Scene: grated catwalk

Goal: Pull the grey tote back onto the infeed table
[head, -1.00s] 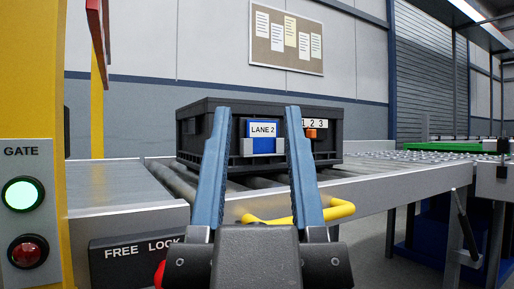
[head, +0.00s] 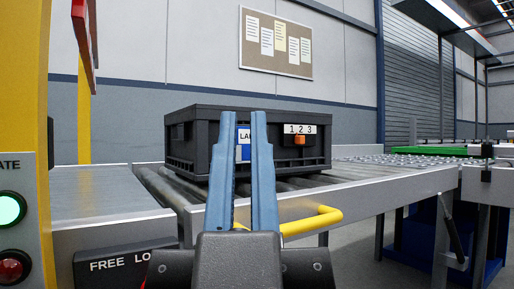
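The dark grey tote (head: 205,170) stands upright on the rollers of a metal-framed table (head: 390,203), which I take for the infeed table. Its front carries a blue and white lane label (head: 243,150), partly hidden by my fingers, and a "1 2 3" tag with an orange marker (head: 300,137). My gripper (head: 243,120) is in front of the tote, with its two blue fingers pointing towards it. The fingers are close together with a narrow gap, and I see nothing held between them. I cannot tell the distance from the fingertips to the tote.
A yellow bar handle (head: 318,218) sticks out at the table's front, passing partly behind my fingers. A "FREE LOCK" panel (head: 120,262) is at lower left. A yellow gate post (head: 58,120) with a lit green button (head: 8,209) stands at the left edge. A roller conveyor (head: 400,160) runs at right.

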